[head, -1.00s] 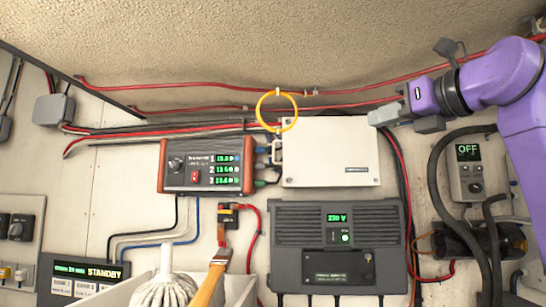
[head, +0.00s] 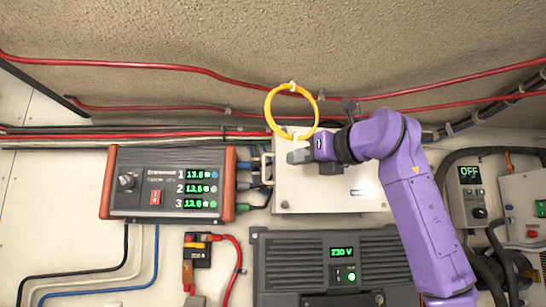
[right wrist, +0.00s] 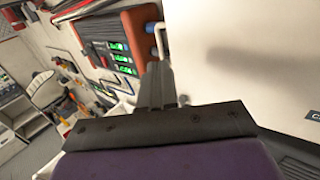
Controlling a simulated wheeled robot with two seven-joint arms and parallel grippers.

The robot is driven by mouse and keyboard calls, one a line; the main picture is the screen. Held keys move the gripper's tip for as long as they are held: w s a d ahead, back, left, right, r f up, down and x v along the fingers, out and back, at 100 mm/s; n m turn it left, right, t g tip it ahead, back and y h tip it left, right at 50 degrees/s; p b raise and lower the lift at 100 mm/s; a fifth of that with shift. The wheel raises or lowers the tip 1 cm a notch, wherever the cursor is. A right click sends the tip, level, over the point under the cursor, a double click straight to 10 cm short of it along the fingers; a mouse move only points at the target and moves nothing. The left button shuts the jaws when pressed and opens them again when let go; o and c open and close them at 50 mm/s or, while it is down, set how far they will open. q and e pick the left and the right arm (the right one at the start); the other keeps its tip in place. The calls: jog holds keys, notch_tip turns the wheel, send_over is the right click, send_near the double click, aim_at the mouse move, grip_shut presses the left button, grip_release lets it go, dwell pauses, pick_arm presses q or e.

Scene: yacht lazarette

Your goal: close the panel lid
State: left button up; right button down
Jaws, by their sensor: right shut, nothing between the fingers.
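The white panel lid (head: 340,200) is a flat, pale cover with a small dark label, on the wall at the centre of the head view. A pale handle-like bar shows at its left edge. My right gripper (head: 294,156) is in front of the lid's upper left part, fingers shut and empty, and hides some of it. In the right wrist view the shut fingers (right wrist: 155,88) are beside the white lid surface (right wrist: 240,65), which fills the right side. I cannot tell whether they touch it, or how far the lid stands open. My left gripper is not in view.
A yellow ring (head: 267,108) hangs by the red cables just above the lid. An orange-ended display unit (head: 135,190) is left of it, a dark 230 V unit (head: 290,270) below. A grey OFF box (head: 468,195) and dark hoses are to the right.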

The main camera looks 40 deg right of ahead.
aim_at(276, 165)
jog(key=w, duration=0.2)
jog(key=w+p, duration=0.1)
jog(key=w, duration=0.4)
jog(key=shift+w+d+f+p, duration=0.2)
jog(key=shift+w+d+p, duration=0.05)
jog(key=shift+p, duration=0.15)
jog(key=shift+w+a+r, duration=0.1)
jog(key=shift+w+a, duration=0.05)
jog(key=shift+r, duration=0.1)
jog(key=shift+w+d+m+h+p, duration=0.3)
jog(key=shift+w+d+h, duration=0.1)
jog(key=shift+w, duration=0.2)
jog(key=shift+w+d+m+h+p, duration=0.2)
jog(key=shift+w+d+h+p, duration=0.15)
jog(key=shift+w, duration=0.25)
jog(key=shift+a, duration=0.15)
